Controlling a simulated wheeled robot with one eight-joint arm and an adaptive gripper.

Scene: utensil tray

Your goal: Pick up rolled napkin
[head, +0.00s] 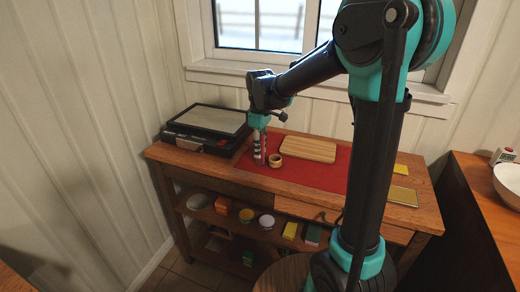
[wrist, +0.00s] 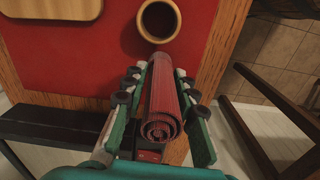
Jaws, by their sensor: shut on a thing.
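The rolled napkin (wrist: 163,95) is a red ribbed roll, its spiral end facing the camera in the wrist view. My gripper (wrist: 161,84) has a finger on each side of the roll and is shut on it. In the head view my gripper (head: 259,146) points down over the left end of the red mat (head: 325,180). The napkin is hard to make out there, mostly hidden by the fingers. I cannot tell whether it touches the mat.
A small round wooden cup (head: 275,160) stands close beside my gripper, and a wooden board (head: 308,149) lies behind it. Yellow items (head: 402,195) lie at the right. The mat's front middle is clear.

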